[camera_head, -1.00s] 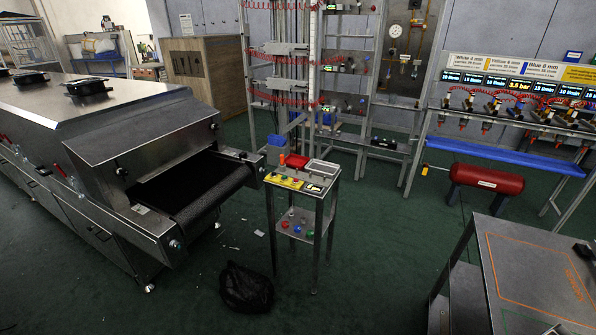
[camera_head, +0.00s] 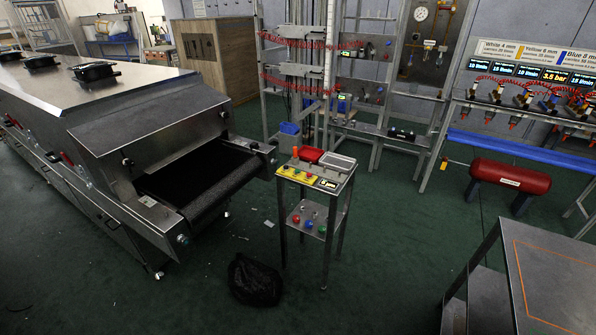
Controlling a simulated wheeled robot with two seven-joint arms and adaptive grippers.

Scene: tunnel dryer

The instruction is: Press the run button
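A control stand (camera_head: 340,215) with slim metal legs stands in the middle of the head view. Its top carries a yellow strip (camera_head: 296,174) with several small coloured buttons, a small display (camera_head: 328,184), a red part (camera_head: 312,155) and a grey box. Its lower shelf (camera_head: 310,225) holds red, green and blue round pieces. The labels are too small to read, so I cannot tell which button is the run button. Neither of my grippers is in view.
The tunnel dryer (camera_head: 150,125) with its black belt (camera_head: 197,182) stands left of the stand. A black bag (camera_head: 254,279) lies on the floor before the stand. A metal table (camera_head: 555,270) is at the lower right. Green floor is open between.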

